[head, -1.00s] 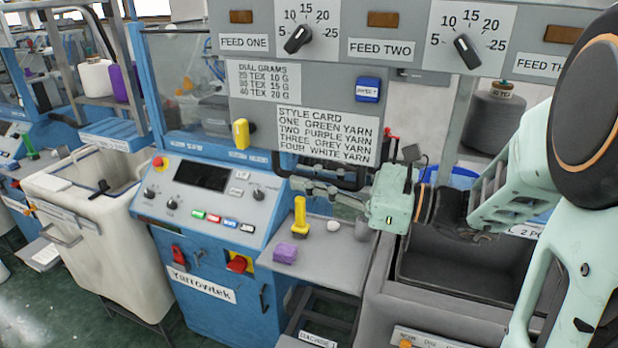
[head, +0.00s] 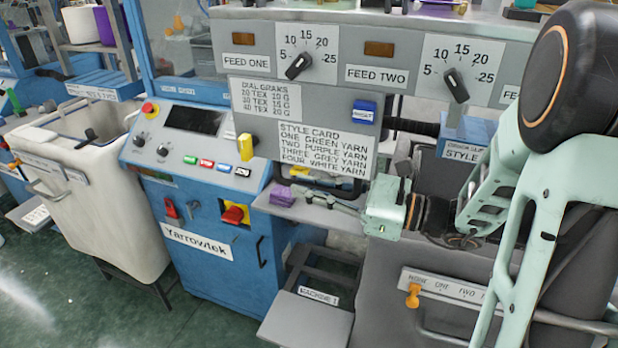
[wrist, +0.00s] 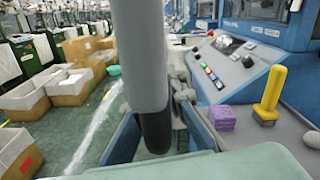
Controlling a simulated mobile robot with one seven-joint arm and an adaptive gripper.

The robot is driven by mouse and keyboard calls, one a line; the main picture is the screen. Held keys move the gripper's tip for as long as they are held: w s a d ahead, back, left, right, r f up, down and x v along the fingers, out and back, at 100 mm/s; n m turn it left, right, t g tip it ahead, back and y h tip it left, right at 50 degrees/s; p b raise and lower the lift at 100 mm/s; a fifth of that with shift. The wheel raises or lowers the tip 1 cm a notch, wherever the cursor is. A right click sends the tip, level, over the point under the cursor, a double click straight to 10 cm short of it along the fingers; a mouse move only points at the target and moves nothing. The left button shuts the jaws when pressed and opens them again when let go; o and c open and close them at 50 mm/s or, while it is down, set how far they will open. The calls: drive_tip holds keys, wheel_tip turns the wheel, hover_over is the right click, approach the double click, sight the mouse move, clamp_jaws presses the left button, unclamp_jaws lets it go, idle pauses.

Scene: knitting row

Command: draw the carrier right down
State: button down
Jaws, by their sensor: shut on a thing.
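The carrier is the grey panel (head: 305,92) with dials, feed labels and a style card, hanging in front of the blue machine. Its lower edge is close above the small grey shelf. My gripper (head: 312,194) reaches in from the right under this lower edge, shut on the carrier's dark handle bar. In the wrist view a thick grey bar with a black end (wrist: 155,130) stands across the middle, in front of the fingers, which are barely visible.
A purple block (head: 282,196) lies on the shelf, close to my fingers. A yellow peg (wrist: 269,92) and a pale rounded thing (wrist: 313,139) stand near it. The blue Yarrowtek console (head: 190,150) is left. A white bin (head: 75,190) stands further left, with green floor in front.

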wheel_tip(320, 180, down, 11)
drive_tip(key=b, duration=0.6)
drive_tip(key=shift+f, duration=0.2)
drive_tip(key=shift+s, duration=0.1)
drive_tip(key=c, duration=2)
unclamp_jaws()
drive_tip(key=shift+r, duration=0.15)
drive_tip(key=shift+o, duration=0.2)
drive_tip(key=v, duration=1.2)
drive_tip(key=shift+c, duration=0.3)
